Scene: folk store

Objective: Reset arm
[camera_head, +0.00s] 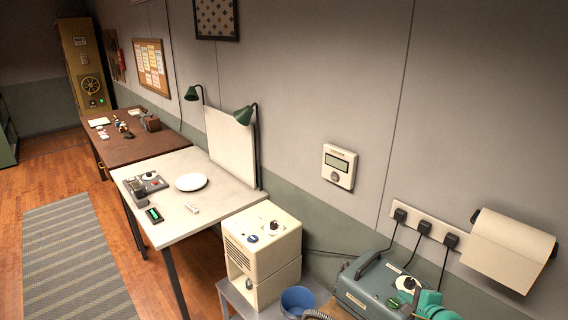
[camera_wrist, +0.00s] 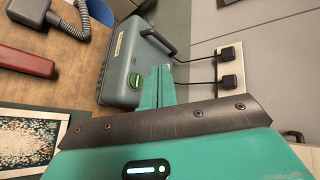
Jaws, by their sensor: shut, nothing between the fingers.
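My teal gripper (camera_wrist: 161,72) shows in the wrist view with its two fingers together and nothing between them. The fingertips point toward the side of a grey-green machine case (camera_wrist: 135,65); I cannot tell whether they touch it. In the head view a teal part of my arm shows at the lower right edge, in front of the same case (camera_head: 375,285). The fingertips cannot be made out there.
A cream appliance (camera_head: 262,250) and a blue cup (camera_head: 297,300) stand left of the case. A wall outlet strip (camera_head: 425,228) with plugged cords and a paper roll (camera_head: 508,250) are behind. In the wrist view a red bar (camera_wrist: 25,62) and a framed speckled panel (camera_wrist: 30,140) lie on the wooden surface.

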